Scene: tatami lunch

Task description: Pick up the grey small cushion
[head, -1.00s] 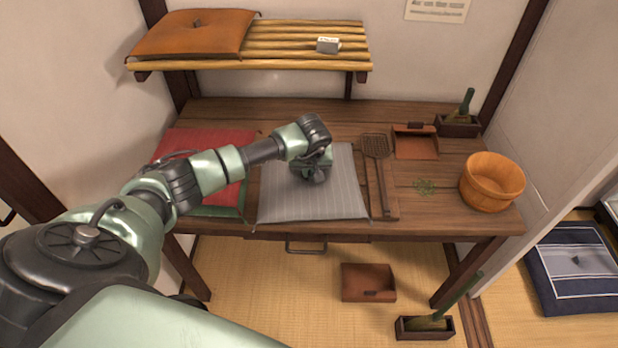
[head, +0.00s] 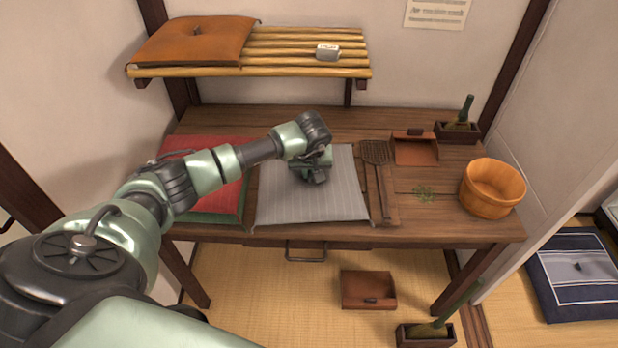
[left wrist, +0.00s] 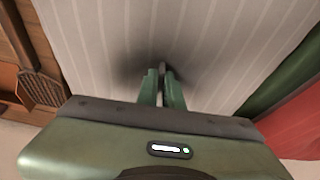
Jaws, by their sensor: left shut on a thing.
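The grey small cushion (head: 312,205) has fine stripes and lies on the wooden table in the head view. It fills most of the left wrist view (left wrist: 215,40). My left gripper (head: 318,178) is over the cushion's middle, pointing down. In the left wrist view the green fingers (left wrist: 162,85) are close together at the cushion's centre, shut on its raised middle, with a dark shadow around them. The gripped part is mostly hidden by the fingers. My right gripper is in neither view.
On the table (head: 400,190), red and green cushions (head: 215,200) lie left of the grey one. A dark grill-like paddle (head: 376,155), a brown dustpan (head: 415,150) and a wooden bucket (head: 492,188) are to the right. A slatted shelf (head: 300,50) with an orange cushion (head: 195,40) is above.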

